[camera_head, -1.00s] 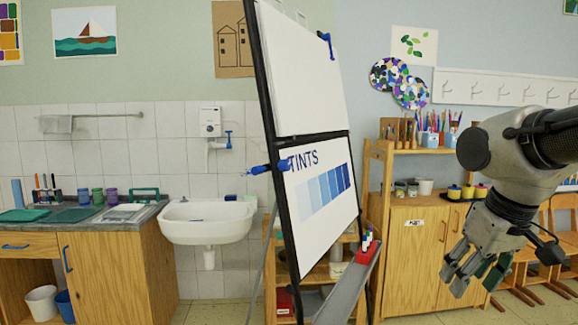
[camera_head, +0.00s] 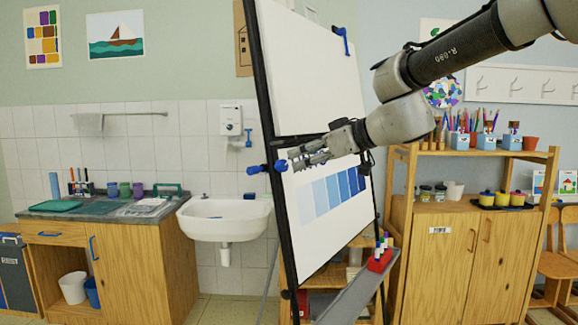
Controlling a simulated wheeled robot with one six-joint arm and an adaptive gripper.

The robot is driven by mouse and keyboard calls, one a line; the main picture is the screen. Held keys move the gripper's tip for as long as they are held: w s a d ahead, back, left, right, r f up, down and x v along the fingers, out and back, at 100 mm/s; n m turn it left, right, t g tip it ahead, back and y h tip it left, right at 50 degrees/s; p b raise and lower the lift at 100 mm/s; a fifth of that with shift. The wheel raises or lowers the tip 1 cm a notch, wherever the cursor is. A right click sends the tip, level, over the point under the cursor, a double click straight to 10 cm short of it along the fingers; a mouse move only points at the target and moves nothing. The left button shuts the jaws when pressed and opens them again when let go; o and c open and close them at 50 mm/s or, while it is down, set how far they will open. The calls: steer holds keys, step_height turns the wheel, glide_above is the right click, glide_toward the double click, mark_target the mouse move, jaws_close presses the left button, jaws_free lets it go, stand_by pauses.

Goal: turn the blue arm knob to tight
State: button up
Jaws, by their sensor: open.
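The blue arm knob (camera_head: 279,167) sticks out from the left edge of the black-framed easel (camera_head: 272,105), at the height of the bar between its two boards. My gripper (camera_head: 298,158) is open and empty just right of the knob in the picture, in front of the easel's edge, with its fingers pointing left. Whether the fingers touch the knob cannot be told. My gripper and forearm cover the printed word at the top of the lower board (camera_head: 325,215), which shows a row of blue tint squares. Another blue clip (camera_head: 341,40) is at the upper board's right edge.
The easel's grey tray (camera_head: 360,290) juts forward, with a red marker holder (camera_head: 379,261). A white sink (camera_head: 223,220) and a wooden counter (camera_head: 120,250) stand behind on the left. A wooden cabinet (camera_head: 440,265) with pots and pencils stands on the right.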

mark_target(285, 166)
steer(key=x, duration=0.7)
steer(key=shift+f, duration=0.15)
steer(key=c, duration=1)
